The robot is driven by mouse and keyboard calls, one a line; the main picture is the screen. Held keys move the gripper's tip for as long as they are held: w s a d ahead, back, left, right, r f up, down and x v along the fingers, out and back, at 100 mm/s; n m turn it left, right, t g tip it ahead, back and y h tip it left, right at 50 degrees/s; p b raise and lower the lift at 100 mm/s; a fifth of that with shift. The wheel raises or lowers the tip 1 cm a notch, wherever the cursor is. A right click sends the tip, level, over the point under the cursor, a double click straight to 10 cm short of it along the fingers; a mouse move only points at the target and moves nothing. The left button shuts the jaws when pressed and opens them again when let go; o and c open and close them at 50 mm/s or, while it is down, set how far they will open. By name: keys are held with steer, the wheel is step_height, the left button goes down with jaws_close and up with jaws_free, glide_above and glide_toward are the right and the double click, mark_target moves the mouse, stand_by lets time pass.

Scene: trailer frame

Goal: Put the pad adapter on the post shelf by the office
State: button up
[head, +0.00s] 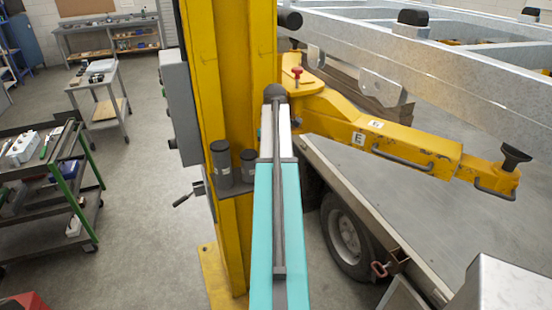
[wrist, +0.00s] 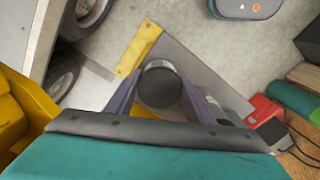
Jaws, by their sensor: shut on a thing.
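In the wrist view my gripper (wrist: 159,96) has its two purple-grey fingers shut on a dark round cylinder with a pale rim, the pad adapter (wrist: 160,88). It is held over the floor, seen end on. In the head view a small grey shelf (head: 229,189) is fixed to the side of the yellow post (head: 228,60). A tall dark adapter (head: 222,165) and a shorter one (head: 249,166) stand on it. My teal arm crosses in front of the post, and my gripper is hidden in that view. I cannot tell whether this is the shelf by the office.
A yellow lift arm (head: 400,135) reaches right from the post under the grey trailer frame (head: 430,75). A trailer wheel (head: 346,235) is beside the post's foot. A tool cart (head: 50,195) stands at left, with a table (head: 98,80) behind. Floor between cart and post is clear.

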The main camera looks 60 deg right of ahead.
steer(key=shift+f, duration=0.35)
steer(key=shift+f, duration=0.1)
steer(key=o, duration=1.6)
step_height(320, 180, up, 12)
steer(key=b, duration=0.2)
steer(key=shift+b, duration=0.35)
